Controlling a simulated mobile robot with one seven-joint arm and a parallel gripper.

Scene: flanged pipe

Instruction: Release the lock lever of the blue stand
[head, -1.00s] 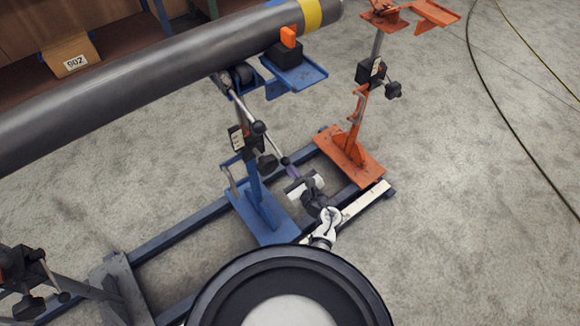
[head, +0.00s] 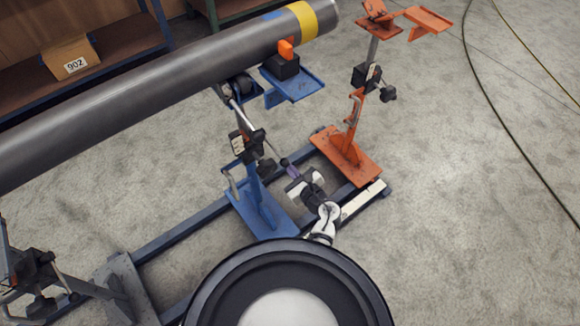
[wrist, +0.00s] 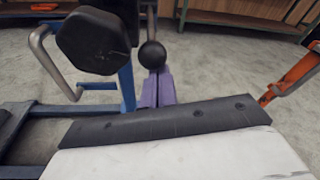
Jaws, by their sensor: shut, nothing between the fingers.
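The blue stand (head: 262,208) stands upright under the grey pipe (head: 150,95). A thin lever with a black ball end (head: 284,162) slopes down to the right from its clamp area. In the wrist view the black ball (wrist: 152,55) is just above and beyond my fingertips. My gripper (head: 291,171) is right of the blue post, low over the stand's base; its purple fingers (wrist: 158,88) are shut and empty. They look close to the ball, but I cannot tell whether they touch. A black hexagonal knob (wrist: 93,40) is left of the fingers.
An orange stand (head: 348,155) stands just right of my gripper. A bent grey handle (wrist: 50,65) is on the blue stand's left side. A dark floor frame (head: 180,225) runs under the stands. Cables lie at the right; the floor between is open.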

